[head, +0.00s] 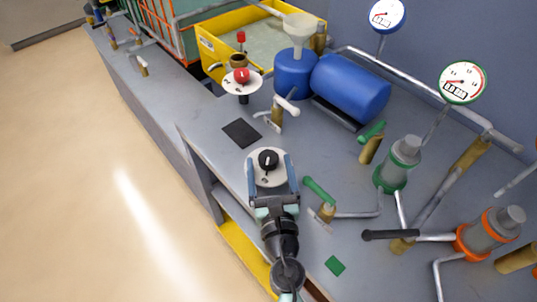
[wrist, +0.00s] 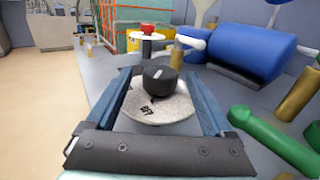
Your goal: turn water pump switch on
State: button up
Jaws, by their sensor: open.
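A black rotary knob (head: 268,158) sits on a round pale dial plate (head: 259,178); I take it to be the water pump switch. My gripper (head: 269,160) is open, with one blue finger on each side of the knob. In the wrist view my gripper (wrist: 159,74) has gaps between both fingers and the knob. Nothing is held.
A red knob (head: 242,75) on a white dial stands farther back. A green-handled valve (head: 317,190) is close to the right of my gripper. A blue tank (head: 351,88), pipes and pumps fill the right side. A dark square (head: 242,133) lies on the bench.

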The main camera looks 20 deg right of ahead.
jog(key=shift+x, duration=1.15)
jog(key=c, duration=1.4)
jog(key=shift+o, duration=0.2)
